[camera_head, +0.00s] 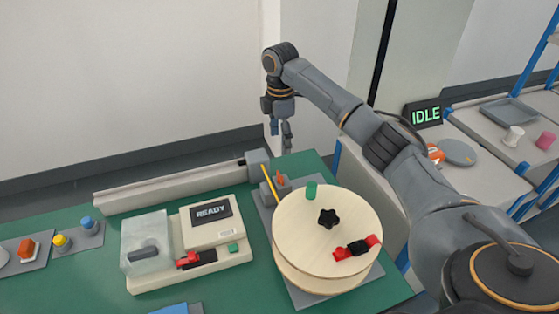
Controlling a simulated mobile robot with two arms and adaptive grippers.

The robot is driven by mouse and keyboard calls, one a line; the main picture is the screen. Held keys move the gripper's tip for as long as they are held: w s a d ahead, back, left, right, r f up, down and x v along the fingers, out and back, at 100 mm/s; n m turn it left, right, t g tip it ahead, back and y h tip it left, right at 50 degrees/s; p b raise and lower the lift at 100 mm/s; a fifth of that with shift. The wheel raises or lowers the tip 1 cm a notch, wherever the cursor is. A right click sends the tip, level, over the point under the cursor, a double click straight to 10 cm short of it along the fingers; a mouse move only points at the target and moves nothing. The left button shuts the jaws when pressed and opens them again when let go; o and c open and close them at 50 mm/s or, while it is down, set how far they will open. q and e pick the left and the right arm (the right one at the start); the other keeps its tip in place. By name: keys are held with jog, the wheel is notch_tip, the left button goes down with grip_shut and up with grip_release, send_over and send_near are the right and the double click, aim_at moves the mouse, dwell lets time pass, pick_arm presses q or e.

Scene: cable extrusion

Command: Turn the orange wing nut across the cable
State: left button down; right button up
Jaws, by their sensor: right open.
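The small orange wing nut (280,177) is on the near side of a grey block (258,164) at the right end of a long rail. A thin yellow strip (269,184), perhaps the cable, runs slanting just left of it. Whether the two touch is too small to tell. My right gripper (281,136) is open and empty, pointing down above and behind the wing nut, apart from it. My left gripper is out of view.
A large wooden reel (300,235) with a black star knob (327,218) stands close in front of the nut. A machine with a READY screen (211,211) is to the left. The long beige rail (170,188) lies behind. An IDLE sign (425,115) is at right.

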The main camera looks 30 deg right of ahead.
jog(key=p, duration=0.1)
send_over(280, 176)
notch_tip(280, 176, down, 7)
jog(key=shift+s+r, duration=0.1)
jog(key=shift+r, duration=0.1)
notch_tip(280, 176, down, 6)
jog(key=shift+r+p, duration=0.15)
jog(key=shift+p, duration=0.3)
jog(key=shift+f, duration=0.55)
jog(key=c, duration=1.2)
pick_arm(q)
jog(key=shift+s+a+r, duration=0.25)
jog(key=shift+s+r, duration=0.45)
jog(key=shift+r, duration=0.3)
pick_arm(e)
jog(key=shift+o, duration=0.2)
